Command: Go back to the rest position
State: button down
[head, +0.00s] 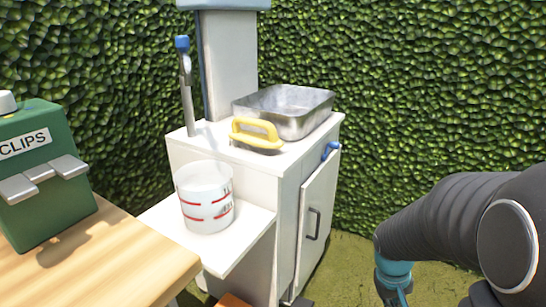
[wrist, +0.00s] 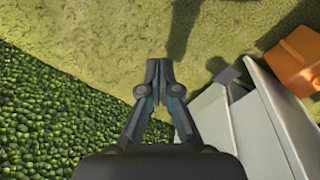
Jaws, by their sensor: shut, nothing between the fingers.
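My gripper (wrist: 159,66) is shut and empty in the wrist view, its two fingertips together above bare ground. The wrist camera looks down past it at grass, with a leafy hedge to the left and the white cabinet to the right. In the head view only part of my arm shows at the lower right, with the teal wrist part (head: 394,276) at the bottom edge. The fingertips are cut off there. The arm is to the right of the white cabinet (head: 290,240), apart from it.
On the cabinet are a metal basin (head: 290,110), a yellow-handled tool (head: 256,133) and a tap (head: 187,90). A white measuring cup (head: 205,190) stands on its side shelf. A green clips box (head: 45,190) sits on a wooden table (head: 110,270). An orange object (wrist: 295,62) lies beyond the cabinet.

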jog(key=s+a+r+t+y+p, duration=0.1)
jog(key=s+a+r, duration=0.3)
jog(key=r, duration=0.5)
jog(key=s+a+r+t+y, duration=0.1)
jog(key=s+a+r+t, duration=0.3)
jog(key=a+r, duration=0.3)
notch_tip(320, 180, up, 3)
jog(key=shift+s+a+r+t+p, duration=0.1)
jog(key=shift+s+a+t+p, duration=0.25)
jog(key=shift+s, duration=0.35)
jog(key=shift+d, duration=0.1)
dwell(0.8)
